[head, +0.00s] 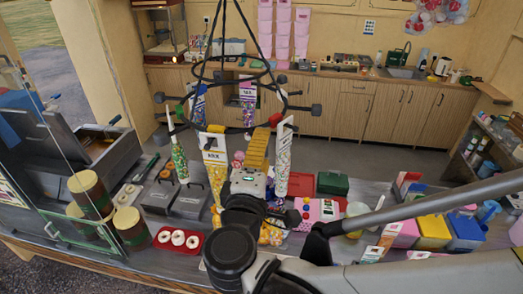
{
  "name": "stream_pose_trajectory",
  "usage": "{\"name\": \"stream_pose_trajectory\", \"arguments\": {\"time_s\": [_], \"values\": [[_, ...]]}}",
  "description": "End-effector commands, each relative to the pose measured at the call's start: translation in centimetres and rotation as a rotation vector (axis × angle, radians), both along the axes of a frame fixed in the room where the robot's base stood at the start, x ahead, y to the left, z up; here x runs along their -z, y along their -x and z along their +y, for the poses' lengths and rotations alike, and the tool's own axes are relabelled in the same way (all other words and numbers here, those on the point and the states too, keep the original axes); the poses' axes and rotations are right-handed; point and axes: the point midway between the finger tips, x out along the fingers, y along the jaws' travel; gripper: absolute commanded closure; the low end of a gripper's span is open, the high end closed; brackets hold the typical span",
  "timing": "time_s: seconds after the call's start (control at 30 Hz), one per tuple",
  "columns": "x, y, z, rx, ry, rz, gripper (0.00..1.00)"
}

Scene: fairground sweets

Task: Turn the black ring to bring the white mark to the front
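The black ring (287,100) hangs from thin black rods above the counter, with a smaller black ring above it. Dark knobs (316,109) stick out around it, along with a red knob (275,119). Bags of sweets with white labels hang from it, including a green one (180,160) at the left and a pale one (282,160) at the right. I cannot single out the white mark from the white labels. My gripper (249,180) is below the ring, at the end of my arm. Its fingers are hidden or too small to tell, beside a yellow ridged thing (257,152).
Hanging bags crowd the space around my gripper. A glass panel stands at the left.

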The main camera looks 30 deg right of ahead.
Motion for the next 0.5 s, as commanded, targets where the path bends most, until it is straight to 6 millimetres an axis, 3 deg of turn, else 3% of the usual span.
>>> {"name": "stream_pose_trajectory", "arguments": {"time_s": [0.5], "values": [[-0.1,5.4,4.5,-0.008,0.0,0.0,0.48]]}}
